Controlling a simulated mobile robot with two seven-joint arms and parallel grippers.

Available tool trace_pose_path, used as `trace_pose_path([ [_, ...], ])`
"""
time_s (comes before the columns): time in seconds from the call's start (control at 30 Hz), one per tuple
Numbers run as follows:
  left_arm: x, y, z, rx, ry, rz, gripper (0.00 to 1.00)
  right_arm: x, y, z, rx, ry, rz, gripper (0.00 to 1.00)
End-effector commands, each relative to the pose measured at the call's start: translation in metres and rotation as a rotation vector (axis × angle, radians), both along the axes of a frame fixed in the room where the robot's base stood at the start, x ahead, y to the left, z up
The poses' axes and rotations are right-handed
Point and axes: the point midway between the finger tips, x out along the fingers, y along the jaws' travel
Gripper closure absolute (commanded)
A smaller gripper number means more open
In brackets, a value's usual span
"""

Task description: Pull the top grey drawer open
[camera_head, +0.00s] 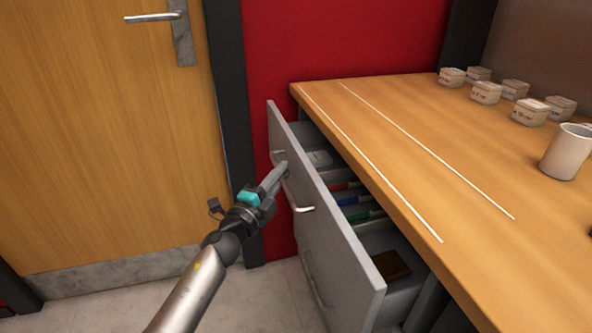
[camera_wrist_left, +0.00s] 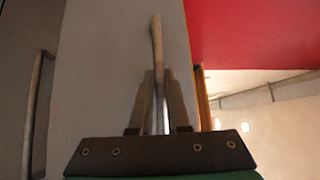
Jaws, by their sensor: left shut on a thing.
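The top grey drawer (camera_head: 335,232) stands pulled out from under the wooden desk, its inside showing. Its metal bar handle (camera_head: 304,209) runs along the front panel. My left gripper (camera_head: 283,170) is at the handle's far part, shut on it. In the left wrist view the handle (camera_wrist_left: 156,40) passes between the fingers of my left gripper (camera_wrist_left: 156,100), with the grey drawer front (camera_wrist_left: 105,75) behind. My right gripper is in neither view.
Inside the drawer are coloured markers or pens (camera_head: 362,216) and a dark brown block (camera_head: 391,266). The desk top (camera_head: 400,150) holds a white mug (camera_head: 567,152) and several small labelled boxes (camera_head: 486,92). A wooden door (camera_head: 100,130) stands at left. Another drawer handle (camera_head: 314,280) shows below.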

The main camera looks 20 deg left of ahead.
Motion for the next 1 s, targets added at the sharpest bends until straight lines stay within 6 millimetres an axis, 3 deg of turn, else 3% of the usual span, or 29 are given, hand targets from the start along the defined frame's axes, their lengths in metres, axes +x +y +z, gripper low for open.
trace_pose_path([
  [0.6, -0.087, 0.132, 0.001, 0.003, 0.001, 0.008, 1.0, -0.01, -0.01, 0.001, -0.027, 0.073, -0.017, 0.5],
  [0.8, -0.106, 0.16, 0.001, 0.002, -0.001, 0.008, 1.0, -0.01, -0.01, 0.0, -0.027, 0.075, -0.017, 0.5],
  [1.0, -0.116, 0.174, 0.002, 0.001, -0.002, 0.008, 1.0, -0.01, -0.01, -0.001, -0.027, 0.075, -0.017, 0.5],
])
